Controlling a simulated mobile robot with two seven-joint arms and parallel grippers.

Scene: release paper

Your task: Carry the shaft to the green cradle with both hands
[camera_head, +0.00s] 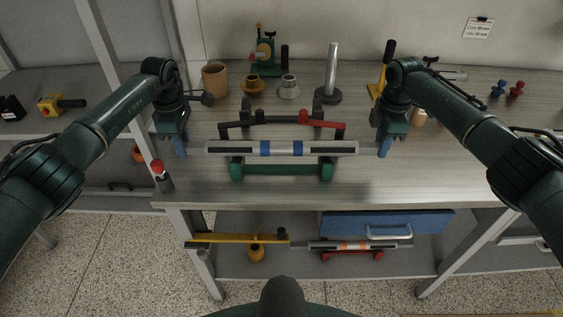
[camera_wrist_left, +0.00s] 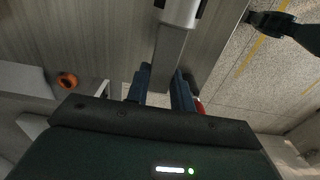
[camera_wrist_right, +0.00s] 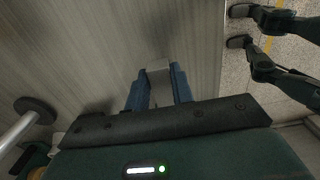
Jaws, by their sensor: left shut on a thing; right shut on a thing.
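The shaft (camera_head: 280,148) is a long pale grey bar with blue bands near its middle, lying level across the workbench. I cannot tell whether the shaft touches the cradle. My left gripper (camera_head: 180,148) is shut on the shaft's left end; the left wrist view shows the grey end (camera_wrist_left: 165,62) between its fingers. My right gripper (camera_head: 384,147) is shut on the right end, also seen in the right wrist view (camera_wrist_right: 158,82).
A red-topped item (camera_head: 160,172) is at the front left edge.

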